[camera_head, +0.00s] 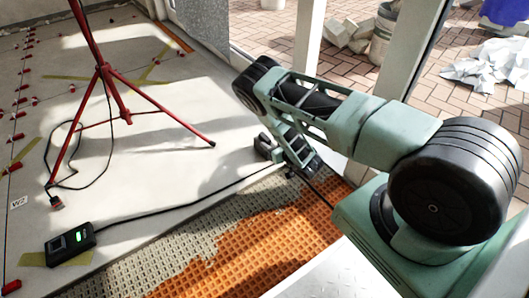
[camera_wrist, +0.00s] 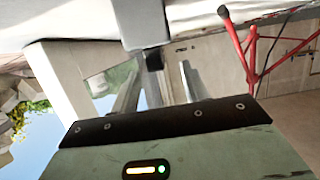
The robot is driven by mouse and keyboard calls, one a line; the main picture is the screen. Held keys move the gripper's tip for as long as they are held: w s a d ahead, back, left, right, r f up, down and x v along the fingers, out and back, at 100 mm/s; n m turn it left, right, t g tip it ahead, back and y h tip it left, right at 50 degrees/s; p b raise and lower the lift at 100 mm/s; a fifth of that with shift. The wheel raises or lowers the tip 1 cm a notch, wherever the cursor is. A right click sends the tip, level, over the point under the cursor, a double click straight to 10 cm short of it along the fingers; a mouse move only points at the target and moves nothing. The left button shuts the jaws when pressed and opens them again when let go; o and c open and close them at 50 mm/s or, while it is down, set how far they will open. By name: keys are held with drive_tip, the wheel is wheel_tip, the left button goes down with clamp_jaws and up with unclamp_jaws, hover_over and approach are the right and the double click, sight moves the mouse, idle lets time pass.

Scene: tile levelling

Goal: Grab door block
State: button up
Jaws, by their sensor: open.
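My gripper (camera_wrist: 158,72) reaches forward from the wrist in the wrist view, its two grey fingers apart. A dark upright piece (camera_wrist: 154,62) shows between the fingers, and a pale squared block (camera_wrist: 140,20) lies beyond them; I cannot tell whether either is the door block. In the head view my arm folds down to the floor near the door frame, and small dark parts (camera_head: 267,148) show beside its lower end. I cannot tell whether these are my gripper or a separate block. No contact with a block can be made out.
A red tripod (camera_head: 113,92) stands on the pale tiles, also in the wrist view (camera_wrist: 245,55). A black device (camera_head: 70,243) has a cable running towards my arm. Orange matting (camera_head: 255,255) covers the front floor. Door posts (camera_head: 308,35) stand behind my arm; buckets and rubble lie outside.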

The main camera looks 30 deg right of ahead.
sight(262, 134)
drive_tip(key=shift+b+x, duration=0.4)
drive_tip(key=shift+x, duration=0.75)
drive_tip(key=b+x, duration=0.4)
drive_tip(key=shift+w+d, duration=0.1)
drive_tip(key=shift+d, duration=0.1)
drive_tip(key=shift+w+b, duration=0.3)
drive_tip(key=shift+w, duration=0.2)
clamp_jaws()
